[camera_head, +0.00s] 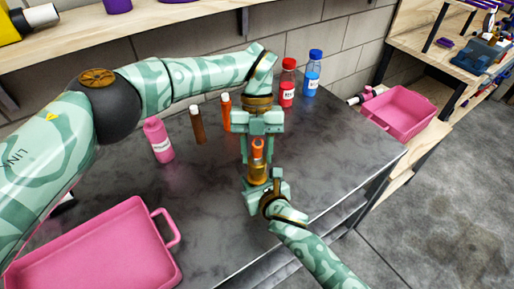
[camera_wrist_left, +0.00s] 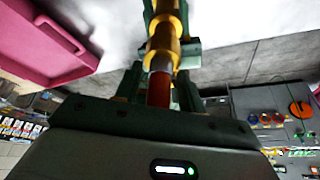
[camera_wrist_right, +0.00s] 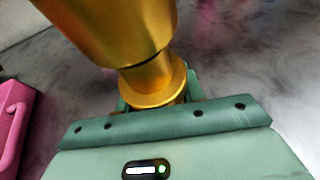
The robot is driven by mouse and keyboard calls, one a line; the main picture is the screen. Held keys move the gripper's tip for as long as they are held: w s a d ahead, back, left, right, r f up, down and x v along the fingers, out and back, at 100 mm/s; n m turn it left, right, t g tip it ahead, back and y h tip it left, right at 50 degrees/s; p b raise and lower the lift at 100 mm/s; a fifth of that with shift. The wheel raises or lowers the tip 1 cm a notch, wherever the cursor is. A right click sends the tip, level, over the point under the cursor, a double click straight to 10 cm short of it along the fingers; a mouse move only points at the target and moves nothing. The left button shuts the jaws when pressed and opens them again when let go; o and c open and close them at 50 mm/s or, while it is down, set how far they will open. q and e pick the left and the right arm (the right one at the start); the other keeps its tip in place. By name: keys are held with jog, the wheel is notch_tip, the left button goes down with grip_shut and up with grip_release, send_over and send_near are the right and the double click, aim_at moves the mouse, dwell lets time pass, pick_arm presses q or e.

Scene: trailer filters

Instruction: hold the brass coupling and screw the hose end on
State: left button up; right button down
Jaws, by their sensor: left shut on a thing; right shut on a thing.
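My left gripper (camera_head: 258,143) points down over the dark worktop and is shut on the orange hose end (camera_head: 258,149). The hose end also shows between the fingers in the left wrist view (camera_wrist_left: 158,90). My right gripper (camera_head: 263,183) is just below, shut on the brass coupling (camera_head: 257,173). The coupling fills the upper part of the right wrist view (camera_wrist_right: 115,30) and also shows in the left wrist view (camera_wrist_left: 163,42). The hose end and coupling are roughly in line and appear to meet. How far they are engaged is hidden.
On the worktop (camera_head: 335,150) stand a pink bottle (camera_head: 158,142), a brown tube (camera_head: 198,126), an orange tube (camera_head: 226,115), a red bottle (camera_head: 288,88) and a blue bottle (camera_head: 312,78). A pink tray (camera_head: 170,231) is front left; a pink bin (camera_head: 407,131) sits beyond the right edge.

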aim_at(257, 184)
pick_arm(q)
jog(key=shift+f, duration=0.1)
jog(key=shift+f, duration=0.8)
jog(key=shift+f, duration=0.55)
dwell(0.4)
